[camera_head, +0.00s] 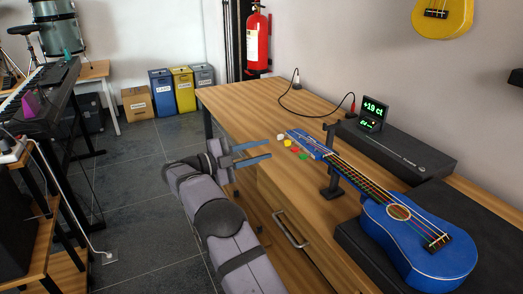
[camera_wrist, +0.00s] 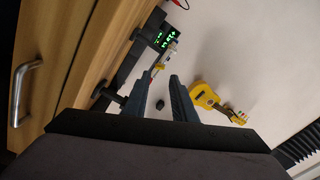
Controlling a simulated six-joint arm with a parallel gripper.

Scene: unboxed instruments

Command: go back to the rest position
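My gripper (camera_head: 252,154) is held in the air in front of the wooden workbench, left of the drawer handle. Its two blue fingers are spread apart with nothing between them. In the wrist view my gripper (camera_wrist: 161,92) also shows parted fingers with the wall beyond. A blue ukulele (camera_head: 418,236) lies on the bench at the right, its neck propped on a dark stand (camera_head: 332,178). My gripper is apart from the ukulele and the bench.
A tuner display (camera_head: 373,113) reading "+19 ct" stands on a black case (camera_head: 405,150). A drawer handle (camera_head: 290,230) juts from the bench front. Open floor (camera_head: 140,190) lies at the left.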

